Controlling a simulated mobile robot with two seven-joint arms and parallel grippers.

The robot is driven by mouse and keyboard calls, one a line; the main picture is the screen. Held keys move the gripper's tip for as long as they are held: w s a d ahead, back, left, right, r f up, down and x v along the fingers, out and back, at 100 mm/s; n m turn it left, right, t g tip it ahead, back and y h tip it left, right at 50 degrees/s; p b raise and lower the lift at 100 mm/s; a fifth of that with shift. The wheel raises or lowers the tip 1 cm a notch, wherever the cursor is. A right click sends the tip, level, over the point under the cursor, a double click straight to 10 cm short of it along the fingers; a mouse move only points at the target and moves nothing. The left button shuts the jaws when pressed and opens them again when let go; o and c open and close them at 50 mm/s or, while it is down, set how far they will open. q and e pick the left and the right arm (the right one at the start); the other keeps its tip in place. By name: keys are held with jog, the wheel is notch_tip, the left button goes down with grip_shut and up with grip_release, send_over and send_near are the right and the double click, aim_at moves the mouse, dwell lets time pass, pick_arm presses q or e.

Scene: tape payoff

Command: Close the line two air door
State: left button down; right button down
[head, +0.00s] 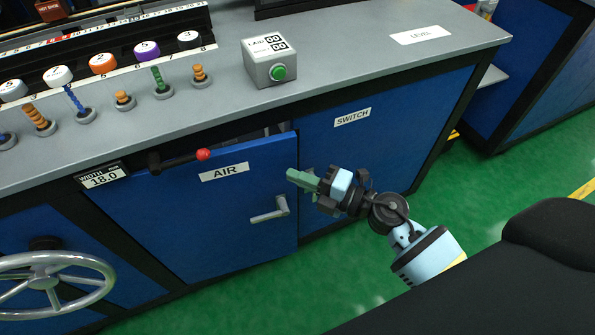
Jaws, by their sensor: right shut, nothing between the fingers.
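The blue air door (225,225), labelled AIR, is in the front of the grey-topped bench. It stands a little ajar, with its right edge out from the cabinet and a dark gap showing along its top. A grey lever handle (270,212) sits near its right edge. My right gripper (294,177) is shut and empty, its green fingers pointing left at the door's right edge, above the handle. I cannot tell whether the fingers touch the door. My left gripper is not in view.
A red-knobbed lever (203,155) juts out above the door. The SWITCH panel (390,130) is to the right, a handwheel (55,280) at lower left. A green-button box (270,62) stands on the bench. Green floor is clear at right.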

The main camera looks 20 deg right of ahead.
jog(key=shift+w, duration=0.7)
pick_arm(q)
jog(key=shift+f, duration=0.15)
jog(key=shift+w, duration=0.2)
pick_arm(e)
jog(key=shift+d, duration=0.1)
